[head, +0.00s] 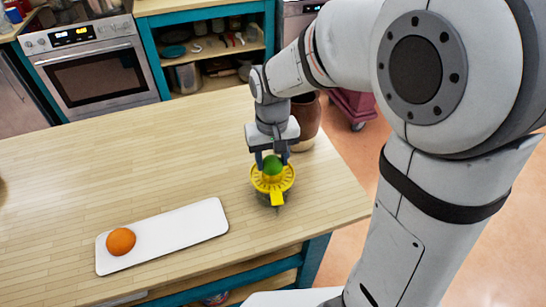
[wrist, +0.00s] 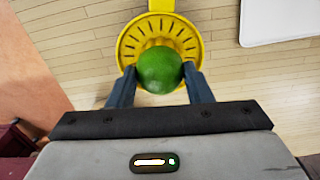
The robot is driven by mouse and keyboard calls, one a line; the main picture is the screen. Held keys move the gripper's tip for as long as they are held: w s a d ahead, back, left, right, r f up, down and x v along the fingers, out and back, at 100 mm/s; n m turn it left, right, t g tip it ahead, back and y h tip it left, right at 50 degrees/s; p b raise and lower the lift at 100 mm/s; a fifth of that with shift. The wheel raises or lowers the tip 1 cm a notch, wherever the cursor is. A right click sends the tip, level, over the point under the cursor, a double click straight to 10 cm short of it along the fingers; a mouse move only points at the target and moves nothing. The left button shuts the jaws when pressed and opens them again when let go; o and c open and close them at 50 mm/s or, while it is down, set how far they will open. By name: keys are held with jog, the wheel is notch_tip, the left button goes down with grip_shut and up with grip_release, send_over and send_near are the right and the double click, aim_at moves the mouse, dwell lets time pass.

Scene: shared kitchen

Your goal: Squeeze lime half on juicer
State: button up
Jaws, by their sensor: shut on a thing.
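The green lime half (head: 272,166) is held between the fingers of my gripper (head: 272,162), rounded green skin upward. In the wrist view the lime half (wrist: 160,70) sits between the two dark fingertips (wrist: 158,76). The yellow juicer (head: 272,183) stands on the wooden counter directly below the gripper. In the wrist view the juicer's slotted dish (wrist: 132,42) shows behind the lime, which overlaps its near rim. The lime hides part of the juicer, and I cannot tell whether the two touch.
A white tray (head: 180,232) with an orange (head: 121,241) lies left of the juicer. A brown pot (head: 304,120) stands close behind my gripper at the counter's right edge.

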jog(key=shift+f+m, duration=0.1)
jog(key=shift+m, duration=0.7)
jog(key=n, duration=0.6)
jog(key=shift+n, duration=0.4)
jog(key=n, duration=0.5)
jog(key=shift+n, duration=0.4)
